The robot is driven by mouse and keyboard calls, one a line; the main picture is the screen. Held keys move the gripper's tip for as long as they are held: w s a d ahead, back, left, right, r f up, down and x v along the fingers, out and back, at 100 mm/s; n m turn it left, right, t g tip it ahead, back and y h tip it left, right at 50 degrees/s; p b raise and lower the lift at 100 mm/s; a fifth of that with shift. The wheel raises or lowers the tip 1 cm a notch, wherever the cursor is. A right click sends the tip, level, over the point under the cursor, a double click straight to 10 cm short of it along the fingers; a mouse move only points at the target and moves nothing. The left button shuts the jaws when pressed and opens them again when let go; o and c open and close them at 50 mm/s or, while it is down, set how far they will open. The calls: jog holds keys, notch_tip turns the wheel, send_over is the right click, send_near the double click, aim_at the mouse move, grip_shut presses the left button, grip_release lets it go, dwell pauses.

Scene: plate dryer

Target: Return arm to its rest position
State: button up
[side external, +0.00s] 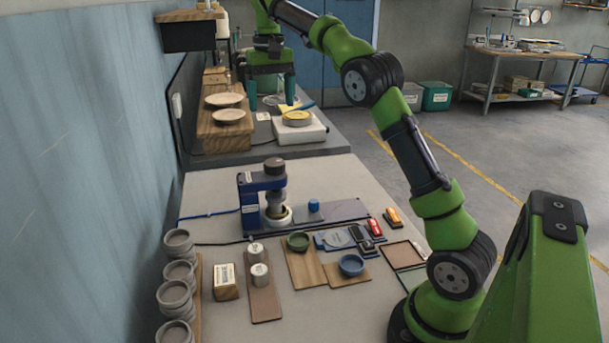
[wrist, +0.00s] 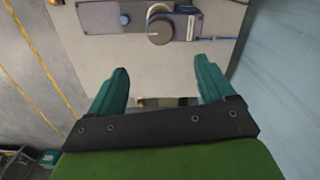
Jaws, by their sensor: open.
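My gripper (side external: 271,101) hangs high at the back in the side view, fingers pointing down, in front of the blue door. Its two teal fingers are spread, with nothing seen between them. In the wrist view the fingers (wrist: 162,72) are also apart and empty. My green arm reaches from its base at the lower right up and back to the gripper. Two pale plates (side external: 224,100) sit on a wooden stand (side external: 207,137) left of and below the gripper. A white device (side external: 299,133) with a yellow round dish (side external: 298,118) stands to the right of the stand.
A blue press (side external: 250,195) stands mid-table. Several grey stacked rings (side external: 178,270) stand at the front left. A green dish (side external: 298,241) and a blue dish (side external: 351,264) sit on wooden boards. A wall shelf (side external: 188,35) is left of the gripper. Open floor lies to the right.

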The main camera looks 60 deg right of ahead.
jog(key=s+a+f+n+t+y, duration=0.1)
jog(key=s+a+f+t, duration=0.2)
jog(key=s+a, duration=0.6)
jog(key=s+a+f+n+t+y, duration=0.1)
jog(key=s+a+f+t, duration=0.3)
jog(key=s+a, duration=0.5)
jog(key=s+f+n, duration=0.1)
jog(key=s, duration=0.4)
jog(key=shift+a+f, duration=0.25)
jog(key=shift+a, duration=0.15)
jog(key=shift+c, duration=0.4)
